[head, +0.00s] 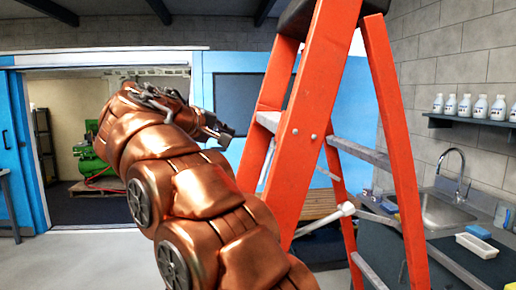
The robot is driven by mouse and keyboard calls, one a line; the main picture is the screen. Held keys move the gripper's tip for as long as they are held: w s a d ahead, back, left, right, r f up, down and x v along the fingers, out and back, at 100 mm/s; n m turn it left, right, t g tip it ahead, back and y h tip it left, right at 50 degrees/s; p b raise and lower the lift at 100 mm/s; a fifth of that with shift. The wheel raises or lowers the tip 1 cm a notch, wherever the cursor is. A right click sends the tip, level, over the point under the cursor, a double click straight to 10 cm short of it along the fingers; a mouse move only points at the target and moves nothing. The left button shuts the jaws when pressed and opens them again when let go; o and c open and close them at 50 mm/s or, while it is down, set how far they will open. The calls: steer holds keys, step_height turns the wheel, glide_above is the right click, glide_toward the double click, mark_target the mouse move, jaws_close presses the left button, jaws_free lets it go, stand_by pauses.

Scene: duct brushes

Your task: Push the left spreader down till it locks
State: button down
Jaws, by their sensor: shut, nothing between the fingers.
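An orange stepladder (307,120) stands open to the right of my arm. A pale spreader bar (345,210) with a thick middle joint runs between its near front rail and a rear leg; the joint sits raised above the bar's ends. Thin grey bar pieces (267,163) show behind the front rail, possibly the other spreader, mostly hidden. My gripper (222,132) is shut and empty, left of the ladder's left rail in the picture. I cannot tell its depth gap to the ladder. Its fingers are dark and small in view.
A sink counter (440,215) with a blue sponge and white tray stands right of the ladder. A shelf (470,121) with several white bottles hangs above it. An open doorway at left shows a green machine (92,160). Floor at the lower left is clear.

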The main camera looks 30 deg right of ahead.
steer(key=w+d+f+h, duration=0.1)
steer(key=w+d, duration=0.2)
steer(key=g+p, duration=0.1)
steer(key=p, duration=0.1)
glide_toward(271, 141)
steer(key=w, duration=0.1)
steer(key=w+d, duration=0.2)
steer(key=w, duration=0.1)
steer(key=shift+d+f, duration=0.1)
steer(key=shift+f, duration=0.1)
steer(key=shift+s+d+f, duration=0.2)
steer(key=shift+s+d, duration=0.25)
steer(key=shift+d, duration=0.15)
steer(key=shift+s+d+f, duration=0.15)
steer(key=shift+d+f, duration=0.05)
steer(key=shift+d, duration=0.3)
steer(key=shift+s+d+f, duration=0.2)
steer(key=shift+d, duration=0.3)
steer(key=shift+s+d, duration=0.1)
steer(key=shift+s+d+f+b, duration=0.1)
steer(key=shift+s+d+b, duration=0.1)
steer(key=shift+d+b, duration=0.35)
steer(key=shift+s+d+f+b, duration=0.15)
steer(key=shift+s+d+b, duration=0.1)
steer(key=shift+d+b, duration=0.25)
steer(key=shift+s+d+f+b, duration=0.1)
steer(key=shift+s+d+b, duration=0.1)
steer(key=shift+d+b, duration=0.3)
